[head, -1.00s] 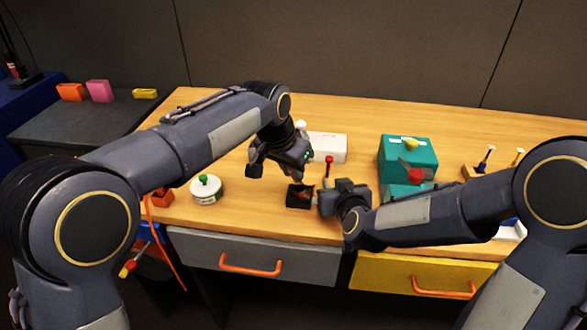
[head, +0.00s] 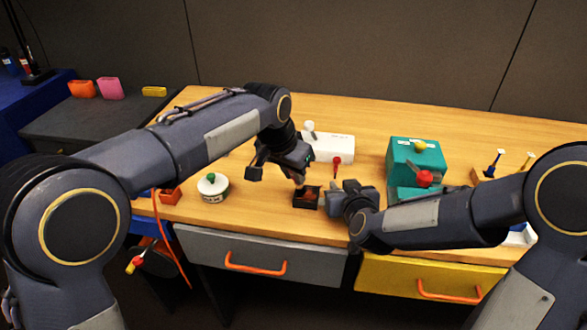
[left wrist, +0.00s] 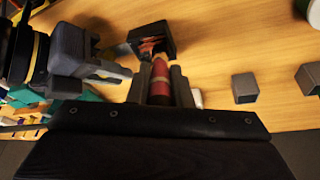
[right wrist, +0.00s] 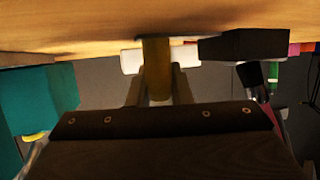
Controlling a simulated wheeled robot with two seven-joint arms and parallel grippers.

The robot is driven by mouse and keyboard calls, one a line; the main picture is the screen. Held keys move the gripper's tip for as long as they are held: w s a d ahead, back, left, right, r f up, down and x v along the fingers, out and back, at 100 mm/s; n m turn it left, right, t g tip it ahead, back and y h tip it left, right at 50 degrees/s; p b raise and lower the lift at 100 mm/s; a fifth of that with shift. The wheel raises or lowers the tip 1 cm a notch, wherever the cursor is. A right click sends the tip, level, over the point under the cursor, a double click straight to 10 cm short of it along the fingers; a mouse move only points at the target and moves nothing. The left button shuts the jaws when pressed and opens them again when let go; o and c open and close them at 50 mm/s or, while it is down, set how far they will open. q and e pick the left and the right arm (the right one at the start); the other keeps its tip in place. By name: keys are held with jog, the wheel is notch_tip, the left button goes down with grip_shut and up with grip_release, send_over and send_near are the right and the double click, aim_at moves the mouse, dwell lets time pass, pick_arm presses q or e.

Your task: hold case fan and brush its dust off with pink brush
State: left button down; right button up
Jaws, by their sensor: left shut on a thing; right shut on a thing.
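The case fan (head: 307,200) is a small dark square box on the table, with reddish-brown colour inside its open face; it also shows in the left wrist view (left wrist: 165,35). My left gripper (head: 299,168) is shut on the pink brush (left wrist: 160,83), whose tip points at the fan's opening; I cannot tell if it touches. My right gripper (head: 334,193) is beside the fan, on its right. In the right wrist view its fingers (right wrist: 157,92) are shut on a tan upright piece (right wrist: 156,60), which seems to be the fan's grip; the join is unclear.
A red-topped tool (head: 337,160) and a white box (head: 333,147) stand behind the fan. A teal box (head: 415,155) is to the right. A round white container (head: 213,188) is to the left. Grey and yellow drawers lie below the front edge.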

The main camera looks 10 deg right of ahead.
pick_arm(q)
jog(key=shift+s+f, duration=0.1)
jog(key=shift+s+a, duration=0.2)
jog(key=shift+s, duration=0.3)
dwell(0.3)
jog(key=shift+s+d, duration=0.15)
jog(key=shift+d, duration=0.45)
jog(key=shift+d, duration=0.1)
jog(key=shift+s+d, duration=0.2)
jog(key=shift+d, duration=0.25)
